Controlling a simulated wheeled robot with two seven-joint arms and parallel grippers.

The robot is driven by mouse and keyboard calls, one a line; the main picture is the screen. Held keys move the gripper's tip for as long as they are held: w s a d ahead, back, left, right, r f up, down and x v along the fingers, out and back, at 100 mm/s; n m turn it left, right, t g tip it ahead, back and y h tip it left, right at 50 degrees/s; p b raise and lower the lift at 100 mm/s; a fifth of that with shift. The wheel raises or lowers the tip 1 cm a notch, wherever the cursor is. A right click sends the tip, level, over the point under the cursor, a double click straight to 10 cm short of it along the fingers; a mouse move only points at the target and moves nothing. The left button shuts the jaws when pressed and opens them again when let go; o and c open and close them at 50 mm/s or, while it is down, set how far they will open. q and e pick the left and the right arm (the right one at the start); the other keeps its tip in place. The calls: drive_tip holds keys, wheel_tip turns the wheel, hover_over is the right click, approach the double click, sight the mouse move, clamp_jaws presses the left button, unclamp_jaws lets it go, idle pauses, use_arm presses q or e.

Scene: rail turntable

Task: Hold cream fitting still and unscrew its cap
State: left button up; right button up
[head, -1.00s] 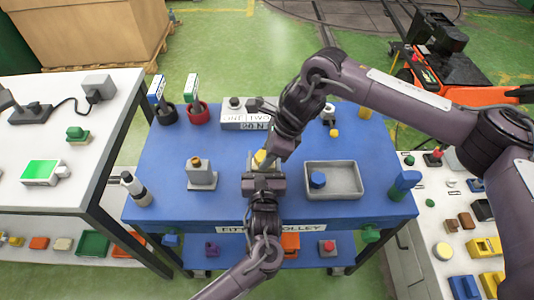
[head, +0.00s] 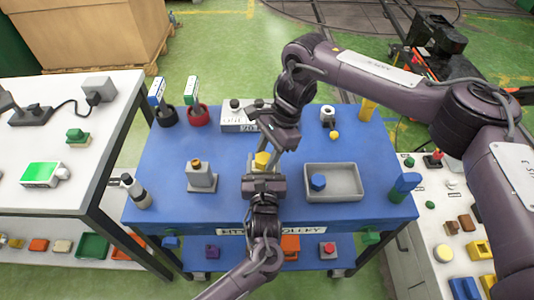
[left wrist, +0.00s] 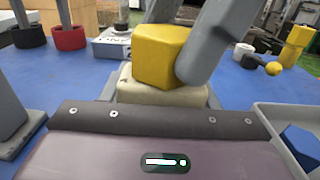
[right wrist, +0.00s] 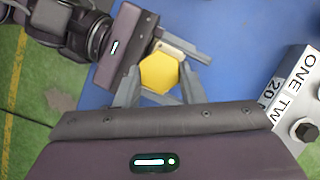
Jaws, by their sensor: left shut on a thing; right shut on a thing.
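The cream fitting (left wrist: 170,88) stands on the blue trolley top, with a yellow six-sided cap (left wrist: 160,55) on it. The cap also shows in the head view (head: 262,159) and from above in the right wrist view (right wrist: 159,73). My left gripper (head: 262,173) comes from the front and is shut on the fitting's cream body, below the cap. My right gripper (head: 271,153) reaches down from behind and is shut on the yellow cap, one finger on each side. The fitting's lower part is hidden by my left gripper.
A grey tray (head: 345,194) with a blue block stands close to the right. A grey block with an orange-topped post (head: 201,176) stands to the left. A labelled box (head: 237,122) is behind. Bare blue surface lies between them.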

drive_tip(key=n, duration=0.3)
drive_tip(key=shift+w+a+g+h, duration=0.15)
drive_tip(key=shift+a+g+h, duration=0.05)
drive_tip(key=shift+g+h, duration=0.2)
drive_tip(key=shift+d+n, duration=0.1)
drive_tip(key=shift+n, duration=0.3)
drive_tip(key=shift+n+g+h, duration=0.4)
drive_tip(key=shift+n+h, duration=0.1)
drive_tip(key=shift+n, duration=0.6)
drive_tip(key=o, duration=1.1)
drive_tip(key=shift+o, duration=0.4)
drive_tip(key=shift+r, duration=0.1)
